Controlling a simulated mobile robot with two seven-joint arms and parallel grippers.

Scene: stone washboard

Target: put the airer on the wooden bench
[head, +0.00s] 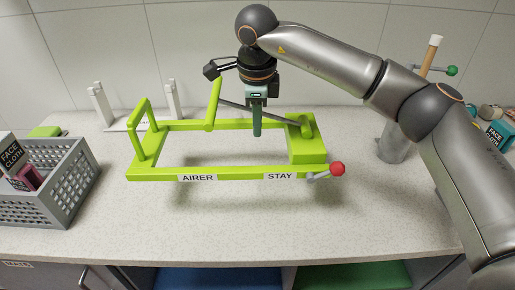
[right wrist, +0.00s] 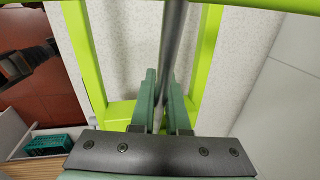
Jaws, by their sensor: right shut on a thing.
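The airer (head: 225,175) is a lime-green frame with labels AIRER and STAY, a raised green loop at its left, a green block at its right and a red knob at its front right corner. It is roughly level over the pale counter, with a shadow below it; it looks slightly raised. My right gripper (head: 257,122) is shut on the airer's grey rod. In the right wrist view the rod runs between the fingers (right wrist: 163,95), with green frame bars on both sides. My left gripper is not seen in the head view. I cannot make out a wooden bench.
A grey basket (head: 50,195) with face cloth boxes stands at the left. A white stand (head: 135,118) is behind the airer's left end. A grey cylinder (head: 393,148) stands at the right, partly behind my arm. The counter's front strip (head: 230,230) is clear.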

